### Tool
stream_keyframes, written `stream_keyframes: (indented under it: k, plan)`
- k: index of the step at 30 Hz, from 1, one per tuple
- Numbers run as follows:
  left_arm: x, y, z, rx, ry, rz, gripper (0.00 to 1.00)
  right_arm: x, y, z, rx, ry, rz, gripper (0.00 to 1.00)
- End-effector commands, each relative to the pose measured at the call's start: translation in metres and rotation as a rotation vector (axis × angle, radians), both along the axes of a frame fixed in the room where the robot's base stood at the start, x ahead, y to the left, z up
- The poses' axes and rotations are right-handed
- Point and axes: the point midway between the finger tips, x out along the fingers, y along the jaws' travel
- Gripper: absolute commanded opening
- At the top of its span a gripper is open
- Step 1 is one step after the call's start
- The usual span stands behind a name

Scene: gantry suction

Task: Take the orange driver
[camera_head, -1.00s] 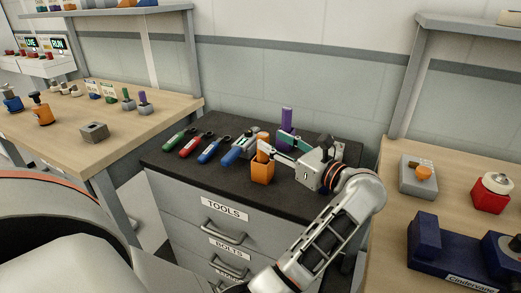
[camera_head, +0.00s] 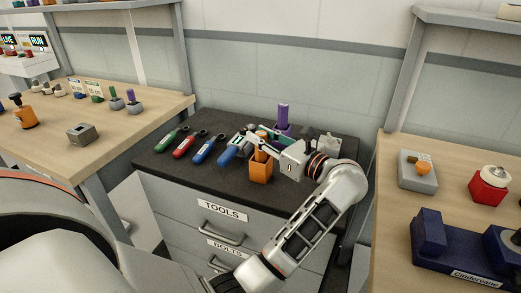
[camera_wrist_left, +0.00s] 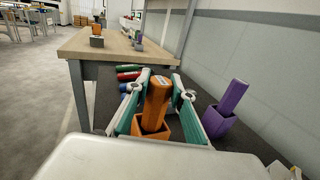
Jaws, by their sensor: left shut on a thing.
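The orange driver (camera_wrist_left: 157,98) stands upright in an orange square holder (camera_head: 261,174) on the dark top of the tool cabinet. My left gripper (camera_head: 261,146) reaches in from the right side of it, with its teal-padded fingers on either side of the driver's handle. It is shut on the handle. In the left wrist view the handle stands between the two fingers, its lower end inside the holder (camera_wrist_left: 152,130). My right gripper is not in view.
A purple driver (camera_head: 283,115) stands in its own purple holder just behind my left gripper. Green (camera_head: 168,139), red (camera_head: 186,145) and blue (camera_head: 206,151) tools lie to the left on the cabinet top. Wooden benches flank the cabinet on both sides.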

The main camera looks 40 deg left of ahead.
Motion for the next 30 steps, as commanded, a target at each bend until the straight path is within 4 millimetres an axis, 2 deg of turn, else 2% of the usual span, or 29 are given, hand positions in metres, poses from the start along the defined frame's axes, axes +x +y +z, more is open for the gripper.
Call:
stream_keyframes:
  k: [9, 14, 17, 22, 30]
  plan:
    - [0.0, 0.0, 0.002, 0.001, -0.001, 0.001, 0.0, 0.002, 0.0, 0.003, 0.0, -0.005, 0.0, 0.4]
    - [0.0, 0.0, 0.018, 0.0, -0.006, 0.001, 0.0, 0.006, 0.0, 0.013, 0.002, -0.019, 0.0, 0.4]
    - [0.0, 0.001, 0.038, -0.002, -0.011, 0.002, 0.0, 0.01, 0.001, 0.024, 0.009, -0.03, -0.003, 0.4]
    - [0.0, 0.003, 0.086, -0.001, -0.014, 0.005, 0.0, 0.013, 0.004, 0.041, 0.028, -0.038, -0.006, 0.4]
    - [0.0, 0.006, 0.156, 0.0, -0.007, 0.009, 0.0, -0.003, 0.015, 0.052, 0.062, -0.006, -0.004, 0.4]
